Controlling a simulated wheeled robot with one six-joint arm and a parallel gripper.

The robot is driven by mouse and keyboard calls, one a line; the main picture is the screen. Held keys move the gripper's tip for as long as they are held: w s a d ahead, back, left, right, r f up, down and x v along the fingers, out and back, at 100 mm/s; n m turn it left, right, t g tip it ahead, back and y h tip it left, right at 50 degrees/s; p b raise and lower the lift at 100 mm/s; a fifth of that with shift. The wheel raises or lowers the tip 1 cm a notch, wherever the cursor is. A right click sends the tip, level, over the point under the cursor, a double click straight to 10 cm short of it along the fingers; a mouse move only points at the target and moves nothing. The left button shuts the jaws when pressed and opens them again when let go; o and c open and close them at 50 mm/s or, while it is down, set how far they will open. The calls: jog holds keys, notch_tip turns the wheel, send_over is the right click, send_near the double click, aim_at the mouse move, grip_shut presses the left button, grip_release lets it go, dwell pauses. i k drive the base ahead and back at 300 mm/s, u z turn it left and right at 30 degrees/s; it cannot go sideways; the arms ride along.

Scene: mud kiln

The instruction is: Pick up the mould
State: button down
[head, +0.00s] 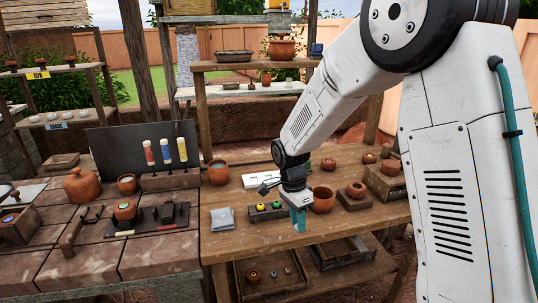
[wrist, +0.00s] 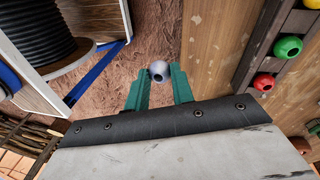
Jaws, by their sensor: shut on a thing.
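My gripper (head: 299,226) points down at the front edge of the wooden table (head: 245,236) in the head view. Its green fingers are shut on a small grey round thing with a dark hollow, which I take to be the mould (wrist: 158,72). In the wrist view it sits between the two fingertips (wrist: 158,78), with brown ground behind it. In the head view I cannot make out the mould at the fingertips.
A lower shelf (head: 340,252) with trays is under the table.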

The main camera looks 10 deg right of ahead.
aim_at(354, 193)
jog(key=u, duration=0.05)
jog(key=i, duration=1.25)
